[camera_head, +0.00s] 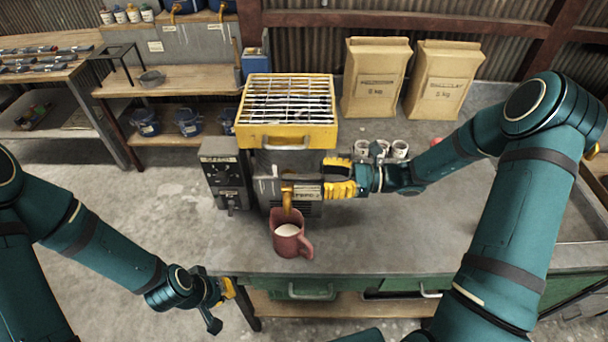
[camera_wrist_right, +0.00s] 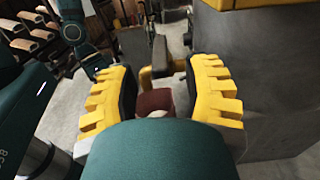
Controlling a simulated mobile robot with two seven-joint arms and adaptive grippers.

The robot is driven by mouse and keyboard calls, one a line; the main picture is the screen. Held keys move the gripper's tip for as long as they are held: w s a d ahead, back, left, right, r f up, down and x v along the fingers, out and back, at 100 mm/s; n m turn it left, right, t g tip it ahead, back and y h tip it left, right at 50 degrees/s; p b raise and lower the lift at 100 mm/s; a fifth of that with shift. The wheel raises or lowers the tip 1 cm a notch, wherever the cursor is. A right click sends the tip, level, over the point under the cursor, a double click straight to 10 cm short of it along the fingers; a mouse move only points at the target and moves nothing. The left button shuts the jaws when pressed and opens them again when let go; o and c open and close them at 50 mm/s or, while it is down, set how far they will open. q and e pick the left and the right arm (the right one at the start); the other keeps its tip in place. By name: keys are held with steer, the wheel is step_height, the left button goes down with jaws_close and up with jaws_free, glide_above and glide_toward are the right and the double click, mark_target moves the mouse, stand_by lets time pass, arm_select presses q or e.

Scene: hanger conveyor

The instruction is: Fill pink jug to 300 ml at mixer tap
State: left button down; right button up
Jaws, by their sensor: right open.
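The pink jug (camera_head: 287,243) stands upright near the front edge of the grey bench, with pale content inside. The yellow tap spout (camera_head: 287,200) of the machine is just above its mouth. In the right wrist view the jug (camera_wrist_right: 155,100) shows partly between the fingers, below a lever-like tap part (camera_wrist_right: 160,58). My right gripper (camera_head: 342,178) is open beside the tap, at its right; contact with the tap is unclear. Its yellow fingers (camera_wrist_right: 162,95) are spread in the wrist view. My left gripper (camera_head: 221,300) hangs low, left of the bench front, away from the jug; its opening is unclear.
The mixer (camera_head: 287,105) with a wire grate on a yellow frame stands behind the tap, a grey control box (camera_head: 228,180) at its left. Paper sacks (camera_head: 375,80) and small cups (camera_head: 399,148) are at the back. The bench (camera_head: 400,235) is clear right of the jug.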

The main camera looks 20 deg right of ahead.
mark_target(289, 178)
steer(key=shift+x, duration=2.65)
steer(key=shift+c, duration=0.4)
jaws_close()
